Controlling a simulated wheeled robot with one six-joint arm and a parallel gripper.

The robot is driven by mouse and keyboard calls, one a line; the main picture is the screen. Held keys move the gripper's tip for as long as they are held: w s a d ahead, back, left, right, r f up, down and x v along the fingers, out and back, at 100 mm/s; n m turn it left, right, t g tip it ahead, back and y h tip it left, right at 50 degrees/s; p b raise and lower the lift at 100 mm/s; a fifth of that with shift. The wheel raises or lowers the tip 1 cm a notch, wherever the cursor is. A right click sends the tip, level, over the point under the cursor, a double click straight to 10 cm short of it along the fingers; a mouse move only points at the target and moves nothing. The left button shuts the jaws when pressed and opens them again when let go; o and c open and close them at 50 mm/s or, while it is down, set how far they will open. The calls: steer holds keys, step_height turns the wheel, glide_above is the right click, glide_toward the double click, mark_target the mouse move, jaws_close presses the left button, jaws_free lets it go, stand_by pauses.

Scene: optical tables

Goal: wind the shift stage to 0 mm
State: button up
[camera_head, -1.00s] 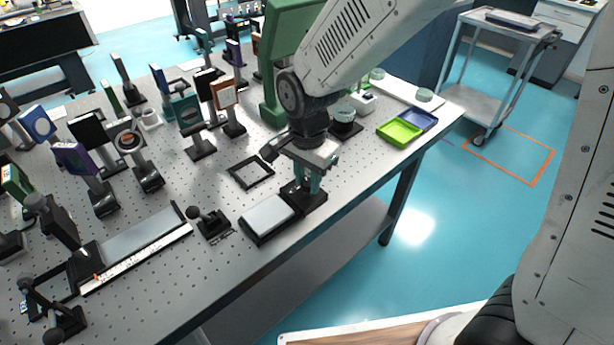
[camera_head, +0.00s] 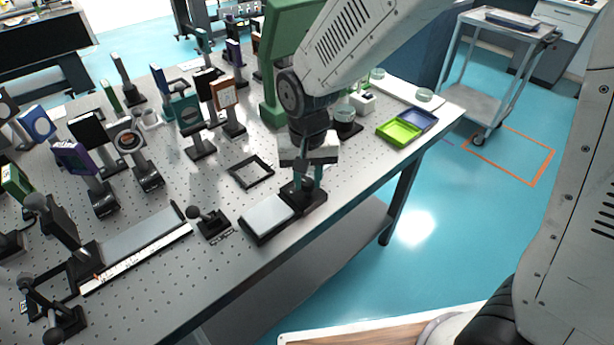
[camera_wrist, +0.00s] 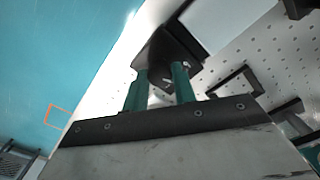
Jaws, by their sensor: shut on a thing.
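The shift stage appears to be the low unit near the table's front edge, with a light grey plate (camera_head: 268,217) on a black base. A black block (camera_head: 314,201) with a dark knob sits at its right end. My gripper (camera_head: 306,182) points down over this block, its green fingers shut on the knob. In the wrist view, the two green fingers (camera_wrist: 161,72) stand on either side of the dark knob on the black block (camera_wrist: 186,47). The grey plate (camera_wrist: 222,18) lies beyond. I can read no millimetre scale.
A black square frame (camera_head: 250,171) lies behind the stage. A small black lever unit (camera_head: 208,222) stands to its left, then a long slide with a white strip (camera_head: 138,258). Mounted optics crowd the table's left. Green (camera_head: 399,131) and blue trays lie to the right.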

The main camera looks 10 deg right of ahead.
steer(key=n, duration=0.5)
steer(key=shift+n, duration=0.3)
steer(key=n, duration=1)
steer(key=shift+n, duration=2.6)
steer(key=o, duration=1)
steer(key=shift+r, duration=0.1)
